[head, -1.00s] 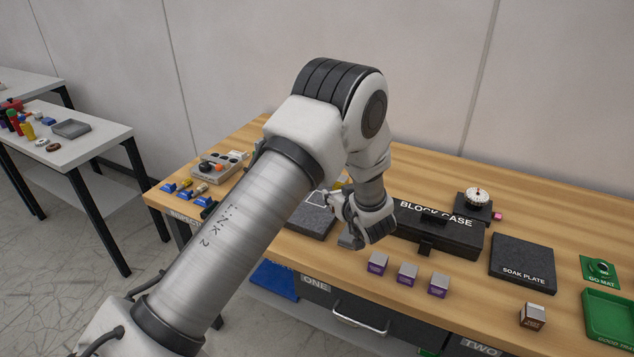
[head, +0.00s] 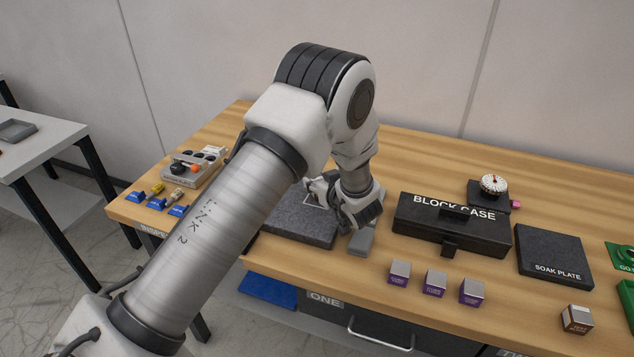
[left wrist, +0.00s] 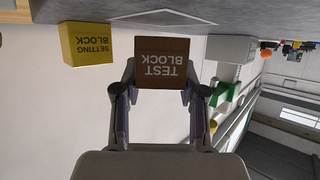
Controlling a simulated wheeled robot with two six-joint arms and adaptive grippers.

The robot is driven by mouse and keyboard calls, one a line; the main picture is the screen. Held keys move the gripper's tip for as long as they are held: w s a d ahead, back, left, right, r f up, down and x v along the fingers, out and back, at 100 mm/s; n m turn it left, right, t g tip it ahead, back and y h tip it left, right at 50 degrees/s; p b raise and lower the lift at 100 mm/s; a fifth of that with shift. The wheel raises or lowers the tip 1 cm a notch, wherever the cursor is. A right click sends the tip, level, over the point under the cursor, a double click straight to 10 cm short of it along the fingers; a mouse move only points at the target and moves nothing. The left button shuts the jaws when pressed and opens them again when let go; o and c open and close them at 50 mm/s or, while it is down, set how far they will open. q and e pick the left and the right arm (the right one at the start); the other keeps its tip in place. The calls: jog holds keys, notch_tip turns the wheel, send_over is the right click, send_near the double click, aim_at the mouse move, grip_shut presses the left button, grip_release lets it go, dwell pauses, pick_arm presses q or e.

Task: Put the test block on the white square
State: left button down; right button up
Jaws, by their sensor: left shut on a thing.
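The brown test block (left wrist: 162,62) is between the fingers of my left gripper (left wrist: 160,98) in the left wrist view, its lettering upside down. The gripper is shut on it. In the head view my left gripper (head: 322,188) is over the dark granite plate (head: 290,226), and the test block is hidden there. The white square (head: 313,199) is a thin outline on the plate, partly covered by the gripper. Its lines also show at the top of the left wrist view (left wrist: 177,15). I cannot tell whether the block touches the plate. My right gripper is not in view.
A yellow setting block (left wrist: 86,44) stands beside the test block in the left wrist view. A grey block (head: 362,240) is right of the plate. The black block case (head: 452,228), soak plate (head: 553,256) and several purple-labelled cubes (head: 435,283) stand farther right.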

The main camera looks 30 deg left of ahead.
pick_arm(q)
jog(key=shift+d+f, duration=0.15)
jog(key=shift+f, duration=0.05)
jog(key=shift+f, duration=0.3)
jog(key=c, duration=0.7)
grip_release()
jog(key=shift+o, duration=0.2)
jog(key=shift+s, duration=0.1)
